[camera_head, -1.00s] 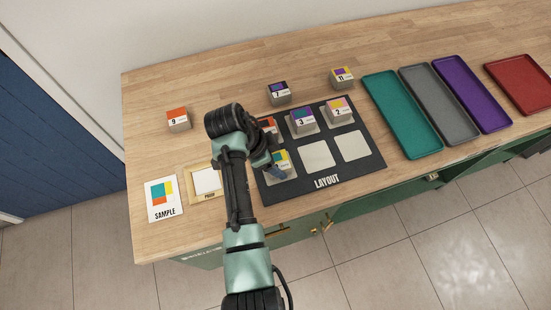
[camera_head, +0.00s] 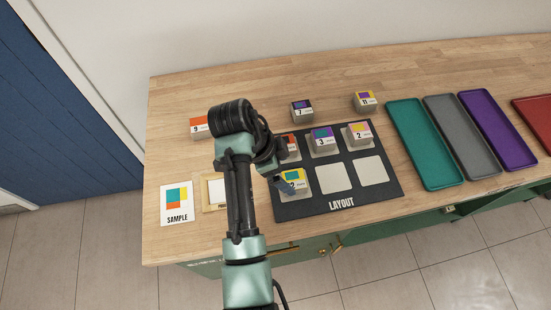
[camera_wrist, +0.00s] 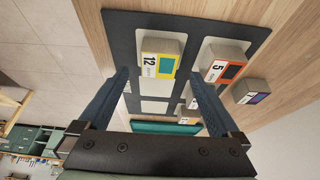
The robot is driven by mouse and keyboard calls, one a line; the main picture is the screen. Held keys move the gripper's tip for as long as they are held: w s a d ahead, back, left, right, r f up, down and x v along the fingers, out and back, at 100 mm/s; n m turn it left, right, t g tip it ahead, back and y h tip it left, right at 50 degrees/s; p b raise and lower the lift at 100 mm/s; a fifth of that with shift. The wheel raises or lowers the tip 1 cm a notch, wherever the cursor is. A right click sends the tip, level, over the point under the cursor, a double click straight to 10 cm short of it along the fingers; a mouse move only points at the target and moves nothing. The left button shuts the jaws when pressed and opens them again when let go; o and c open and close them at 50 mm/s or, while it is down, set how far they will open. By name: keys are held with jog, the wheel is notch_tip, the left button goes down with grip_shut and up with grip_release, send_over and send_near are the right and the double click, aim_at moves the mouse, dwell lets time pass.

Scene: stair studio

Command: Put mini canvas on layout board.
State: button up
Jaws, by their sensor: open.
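The dark layout board (camera_head: 352,206) lies on the table with light square pads. Mini canvas 12 (camera_head: 295,176), a small block with a yellow and teal top, sits on the front left pad. It also shows in the wrist view (camera_wrist: 158,62). My gripper (camera_head: 282,184) is open; in the wrist view (camera_wrist: 158,78) its fingertips are spread either side of canvas 12's near side. Canvas 5 (camera_wrist: 222,66), canvas 3 (camera_head: 323,139) and canvas 2 (camera_head: 359,133) sit on the back row. The front middle pad (camera_head: 332,178) and front right pad (camera_head: 370,171) are bare.
Canvas 9 (camera_head: 200,127), canvas 7 (camera_head: 302,111) and canvas 11 (camera_head: 366,101) stand on bare wood off the board. The sample card (camera_head: 176,203) and a framed white square (camera_head: 214,191) lie left. Teal (camera_head: 426,145), grey (camera_head: 462,133), purple (camera_head: 499,130) and red trays lie right.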

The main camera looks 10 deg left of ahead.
jog(key=w+r+n+t+y, duration=0.15)
jog(key=w+r+t, duration=0.25)
jog(key=r, duration=0.7)
jog(key=w+a+r+n+t+y, duration=0.1)
jog(key=w+r+n+t, duration=0.3)
jog(key=r, duration=0.8)
jog(key=w+r+n+t+y, duration=0.1)
jog(key=w+r+n+t, duration=0.3)
jog(key=r, duration=0.7)
jog(key=s+d+r+n+t, duration=0.1)
jog(key=s+r+t, duration=0.6)
jog(key=r, duration=0.7)
jog(key=s+d+r+n+t, duration=0.2)
jog(key=s+r+n+t, duration=0.2)
jog(key=s+r+t, duration=0.3)
jog(key=s+r, duration=0.4)
jog(key=r, duration=0.3)
jog(key=shift+s+r+y, duration=0.3)
jog(key=shift+s+y, duration=0.05)
